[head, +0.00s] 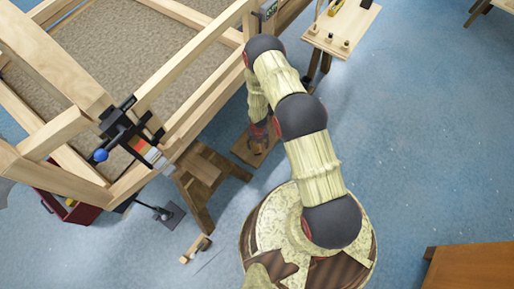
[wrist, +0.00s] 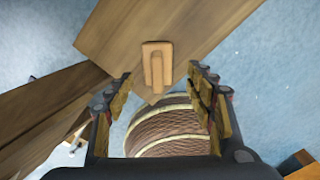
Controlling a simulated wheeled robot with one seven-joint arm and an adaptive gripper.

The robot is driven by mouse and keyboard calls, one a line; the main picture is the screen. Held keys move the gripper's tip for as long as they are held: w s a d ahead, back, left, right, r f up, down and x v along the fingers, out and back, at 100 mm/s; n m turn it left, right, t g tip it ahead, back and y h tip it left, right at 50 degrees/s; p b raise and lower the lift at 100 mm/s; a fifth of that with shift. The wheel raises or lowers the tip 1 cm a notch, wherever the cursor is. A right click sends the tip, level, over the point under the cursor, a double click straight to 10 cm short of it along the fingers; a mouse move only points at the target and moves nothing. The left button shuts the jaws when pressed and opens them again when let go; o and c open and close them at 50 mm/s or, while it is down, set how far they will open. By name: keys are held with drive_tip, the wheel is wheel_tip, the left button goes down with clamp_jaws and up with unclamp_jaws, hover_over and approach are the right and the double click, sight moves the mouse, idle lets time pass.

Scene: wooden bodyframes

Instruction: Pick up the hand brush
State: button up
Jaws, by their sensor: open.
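A tan wooden piece with a raised central grip (wrist: 157,66), which looks like the hand brush from above, lies on a brown wooden board (wrist: 205,22) in the wrist view. No bristles show. My gripper (wrist: 160,76) is open, with one finger on each side of the piece's lower end in the picture. I cannot tell how far above it the fingertips are. In the head view my gripper (head: 259,130) points down over the board (head: 241,151); my arm and gripper hide the piece there.
A large wooden frame (head: 200,45) stands to the left, with a clamp (head: 122,127) on its corner. A wooden trestle (head: 205,175) stands close beside the board. A small wooden item (head: 195,248) lies on the blue floor. A small table (head: 343,27) stands at upper right.

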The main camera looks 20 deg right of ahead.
drive_tip(key=shift+w+f+b, duration=0.25)
drive_tip(key=shift+f+b, duration=0.35)
drive_tip(key=shift+f, duration=0.8)
drive_tip(key=shift+w+f+b, duration=0.2)
drive_tip(key=shift+f+b, duration=0.35)
drive_tip(key=shift+f, duration=0.85)
drive_tip(key=shift+c, duration=0.8)
drive_tip(key=c, duration=1.1)
drive_tip(key=shift+c, duration=0.7)
drive_tip(key=shift+r, duration=0.1)
